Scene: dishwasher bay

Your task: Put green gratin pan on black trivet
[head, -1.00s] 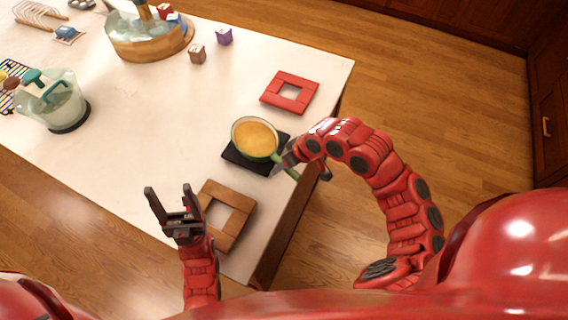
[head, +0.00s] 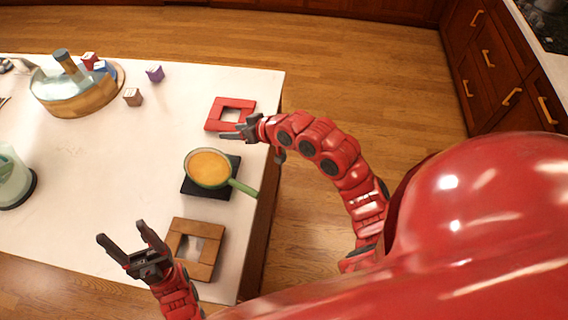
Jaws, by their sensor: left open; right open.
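The green gratin pan (head: 209,169), with orange-yellow contents, rests on the black trivet (head: 196,188). Its green handle (head: 244,188) points right, past the trivet towards the table's right edge. The trivet shows only around the pan's edge; the rest is hidden under it. My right gripper (head: 232,134) is open and empty, above and behind the pan, near the red trivet and apart from the handle. My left gripper (head: 123,243) is open and empty, at the front left, left of the wooden trivet.
A red square trivet (head: 215,114) lies behind the pan and a brown wooden trivet (head: 207,257) in front. A wood-and-glass tub (head: 85,103), small blocks such as a purple one (head: 155,73), and a glass container (head: 12,180) stand further left. The middle of the white table is clear.

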